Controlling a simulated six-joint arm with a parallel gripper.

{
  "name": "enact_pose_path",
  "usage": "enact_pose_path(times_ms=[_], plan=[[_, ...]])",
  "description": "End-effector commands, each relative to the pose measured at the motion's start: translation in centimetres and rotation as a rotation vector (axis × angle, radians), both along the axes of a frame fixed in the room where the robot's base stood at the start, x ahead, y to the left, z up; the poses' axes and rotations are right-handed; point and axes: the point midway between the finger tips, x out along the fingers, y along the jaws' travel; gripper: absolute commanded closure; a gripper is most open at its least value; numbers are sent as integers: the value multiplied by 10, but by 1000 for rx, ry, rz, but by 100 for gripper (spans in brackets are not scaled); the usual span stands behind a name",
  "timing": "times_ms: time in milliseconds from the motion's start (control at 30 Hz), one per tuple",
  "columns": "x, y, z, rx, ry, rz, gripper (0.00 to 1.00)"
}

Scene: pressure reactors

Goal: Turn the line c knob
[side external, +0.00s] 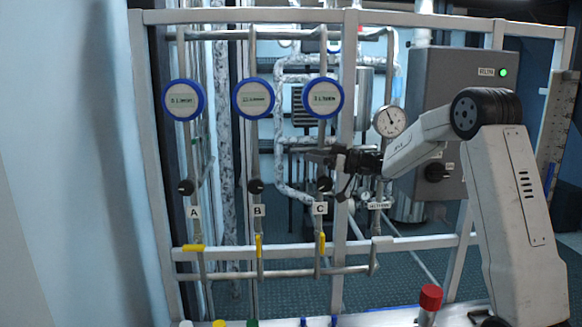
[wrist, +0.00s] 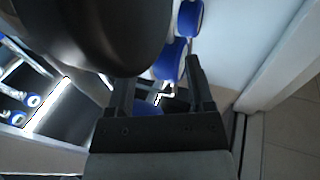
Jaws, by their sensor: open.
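The line C knob (side external: 324,184) is a small black knob on the pipe just above the white C label (side external: 320,208). My gripper (side external: 316,157) reaches in from the right, a little above this knob and below the blue-rimmed disc of line C (side external: 323,98). It appears apart from the knob. In the wrist view my gripper's two dark fingers (wrist: 158,80) stand apart with nothing clearly between them. A large dark rounded shape (wrist: 90,35) fills the top left there; I cannot tell what it is.
Similar black knobs sit on line A (side external: 186,187) and line B (side external: 255,186). Yellow-handled valves, such as the line C one (side external: 322,243), are lower down. A frame post (side external: 346,120) and pressure gauge (side external: 389,121) stand close to my gripper. A grey control box (side external: 462,110) is at right.

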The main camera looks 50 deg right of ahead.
Motion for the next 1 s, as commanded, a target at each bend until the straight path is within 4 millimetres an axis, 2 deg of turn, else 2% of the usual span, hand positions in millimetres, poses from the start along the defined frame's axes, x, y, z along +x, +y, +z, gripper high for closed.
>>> enact_pose_path(times_ms=[100, 433, 600, 1000], plan=[[-9, -12, -5, -26, -1, 106, 32], [-40, -33, -21, -60, 58, 352, 32], [-47, -36, -25, -62, 76, 396, 32], [-47, -36, -35, -59, 79, 398, 32]])
